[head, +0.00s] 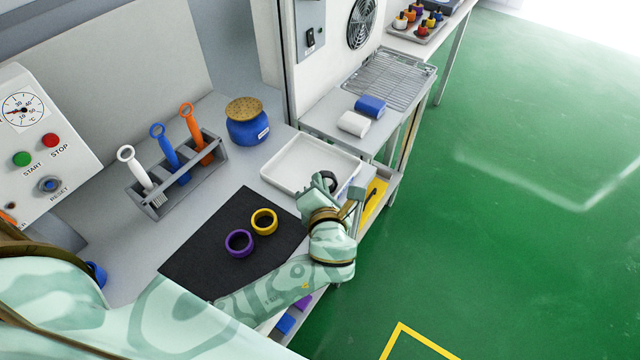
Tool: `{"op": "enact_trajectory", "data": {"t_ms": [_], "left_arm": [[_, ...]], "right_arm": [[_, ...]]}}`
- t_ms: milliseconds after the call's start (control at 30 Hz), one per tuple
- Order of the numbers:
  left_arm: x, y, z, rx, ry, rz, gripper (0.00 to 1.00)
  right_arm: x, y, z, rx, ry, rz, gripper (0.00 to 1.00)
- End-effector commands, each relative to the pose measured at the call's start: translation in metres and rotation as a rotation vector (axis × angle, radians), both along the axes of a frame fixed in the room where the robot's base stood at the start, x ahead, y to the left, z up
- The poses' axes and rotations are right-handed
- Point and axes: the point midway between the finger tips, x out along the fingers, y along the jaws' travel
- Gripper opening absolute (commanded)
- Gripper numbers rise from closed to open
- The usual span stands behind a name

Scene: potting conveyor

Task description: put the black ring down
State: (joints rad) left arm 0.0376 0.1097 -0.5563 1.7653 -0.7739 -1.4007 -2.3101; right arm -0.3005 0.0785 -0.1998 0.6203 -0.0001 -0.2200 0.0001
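The black ring (327,178) shows at the tip of my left gripper (335,187), over the front right part of the white tray (278,168). The gripper seems shut on the ring, and its fingers hide part of it. I cannot tell whether the ring touches the tray floor. A purple ring (229,246) and a yellow ring (254,225) lie side by side on a black mat (200,253), left of the gripper. My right gripper is not in view.
A control panel (45,140) is at the far left. The tray's left part is empty.

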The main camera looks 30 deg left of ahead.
Motion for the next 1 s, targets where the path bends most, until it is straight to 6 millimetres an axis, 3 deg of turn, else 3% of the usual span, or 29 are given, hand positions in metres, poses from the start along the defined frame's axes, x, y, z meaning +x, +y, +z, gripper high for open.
{"op": "enact_trajectory", "data": {"t_ms": [33,100,467,1000], "left_arm": [[0.000,0.000,-0.001,0.001,0.001,0.000,0.07],[0.000,0.000,-0.001,0.001,0.001,0.000,0.26],[-0.003,-0.002,0.002,-0.001,0.001,-0.001,0.26],[-0.089,-0.057,0.030,-0.001,0.000,0.000,0.26]], "right_arm": [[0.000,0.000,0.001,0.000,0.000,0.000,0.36],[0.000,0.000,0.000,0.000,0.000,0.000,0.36],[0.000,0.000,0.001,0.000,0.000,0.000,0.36],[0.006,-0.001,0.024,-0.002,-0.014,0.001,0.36]]}}
